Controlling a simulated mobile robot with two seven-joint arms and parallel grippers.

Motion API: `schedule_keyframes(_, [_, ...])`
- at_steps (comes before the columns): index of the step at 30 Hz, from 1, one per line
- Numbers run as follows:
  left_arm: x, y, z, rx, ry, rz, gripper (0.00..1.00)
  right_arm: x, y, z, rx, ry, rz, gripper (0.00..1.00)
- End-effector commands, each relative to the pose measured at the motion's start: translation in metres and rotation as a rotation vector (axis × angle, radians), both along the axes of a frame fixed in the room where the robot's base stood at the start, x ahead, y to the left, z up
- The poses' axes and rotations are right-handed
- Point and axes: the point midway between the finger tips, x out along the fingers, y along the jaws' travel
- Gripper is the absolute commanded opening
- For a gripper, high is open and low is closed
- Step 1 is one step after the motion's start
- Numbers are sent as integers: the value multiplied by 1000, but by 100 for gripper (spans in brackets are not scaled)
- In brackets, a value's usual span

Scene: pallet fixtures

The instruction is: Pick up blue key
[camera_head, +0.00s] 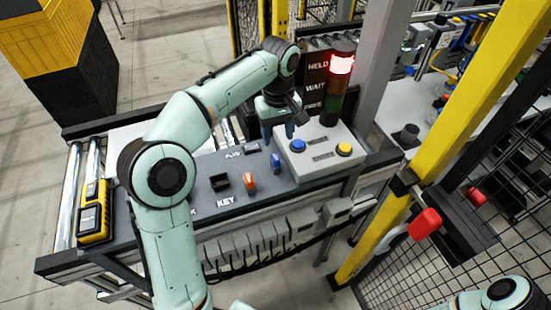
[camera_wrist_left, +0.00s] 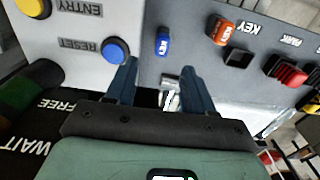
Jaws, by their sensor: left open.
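The blue key (camera_wrist_left: 163,42) stands on the grey panel in the left wrist view, ahead of the fingertips and roughly in line with the gap between them. It also shows in the head view as a small blue piece (camera_head: 276,160) just below the gripper. My left gripper (camera_head: 278,133) is open above the panel, and nothing is held between its blue fingers (camera_wrist_left: 160,82). The key looks apart from both fingers. My right gripper is out of the picture; only part of that arm shows at the bottom right of the head view.
An orange key (camera_head: 249,185) and a black socket (camera_head: 220,182) are to the left on the panel. A light box with a blue button (camera_head: 298,146) and a yellow button (camera_head: 344,150) stands to the right. A signal tower (camera_head: 338,85) with red lit rises close behind.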

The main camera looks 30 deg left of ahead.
Motion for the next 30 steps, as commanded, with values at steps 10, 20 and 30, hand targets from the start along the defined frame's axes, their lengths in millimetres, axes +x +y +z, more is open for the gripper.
schedule_keyframes(10, [0, 1, -50, 0, 0, -1, 53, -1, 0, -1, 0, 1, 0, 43])
schedule_keyframes(20, [-3, 5, -92, -1, 3, -2, 53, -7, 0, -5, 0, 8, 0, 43])
schedule_keyframes(30, [-2, 5, -103, -1, -2, -1, 53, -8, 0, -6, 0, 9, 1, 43])
